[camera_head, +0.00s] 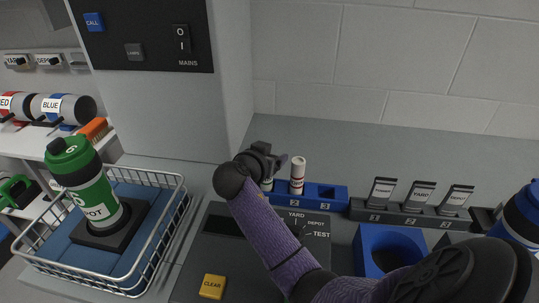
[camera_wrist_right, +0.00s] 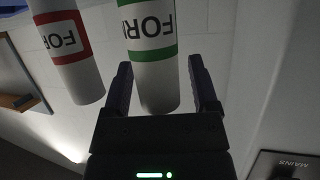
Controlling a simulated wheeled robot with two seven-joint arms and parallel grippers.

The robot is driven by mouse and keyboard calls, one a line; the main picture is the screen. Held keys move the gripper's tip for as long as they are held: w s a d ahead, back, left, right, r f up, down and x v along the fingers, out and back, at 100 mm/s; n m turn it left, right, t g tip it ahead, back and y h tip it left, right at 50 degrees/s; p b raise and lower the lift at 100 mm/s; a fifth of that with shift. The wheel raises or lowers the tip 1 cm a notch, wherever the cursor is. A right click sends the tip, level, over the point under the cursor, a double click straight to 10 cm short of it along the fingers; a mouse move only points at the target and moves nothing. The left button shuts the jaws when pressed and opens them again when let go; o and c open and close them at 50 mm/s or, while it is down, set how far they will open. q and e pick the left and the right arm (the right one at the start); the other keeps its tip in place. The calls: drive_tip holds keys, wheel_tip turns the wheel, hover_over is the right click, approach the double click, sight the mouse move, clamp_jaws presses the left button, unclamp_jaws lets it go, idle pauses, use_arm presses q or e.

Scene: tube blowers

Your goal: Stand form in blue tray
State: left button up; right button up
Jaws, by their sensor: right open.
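The blue tray (camera_head: 327,197) is a small numbered block at the back of the counter. A white form (camera_head: 298,172) with a reddish band stands upright in it; it also shows in the right wrist view (camera_wrist_right: 78,75). A second white form (camera_head: 267,185) is at the tray's left end, mostly hidden behind my right gripper (camera_head: 275,160). In the right wrist view a form with a green band (camera_wrist_right: 154,85) is between my right gripper's open fingers (camera_wrist_right: 160,68). Whether they touch it is unclear. The tray's right slot looks empty. My left gripper is out of view.
A wire basket (camera_head: 155,262) holds a green canister (camera_head: 88,190) at left. A console with a yellow CLEAR button (camera_head: 213,287) lies below my right arm. Dark labelled cards (camera_head: 420,196) stand right of the tray, above a blue round holder (camera_head: 362,250).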

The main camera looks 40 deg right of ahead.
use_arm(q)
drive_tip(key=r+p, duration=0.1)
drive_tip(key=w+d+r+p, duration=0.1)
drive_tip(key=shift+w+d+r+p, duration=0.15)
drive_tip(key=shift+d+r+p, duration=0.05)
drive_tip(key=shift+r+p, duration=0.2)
use_arm(e)
drive_tip(key=v, duration=1.2)
drive_tip(key=shift+r, duration=0.25)
idle(1.0)
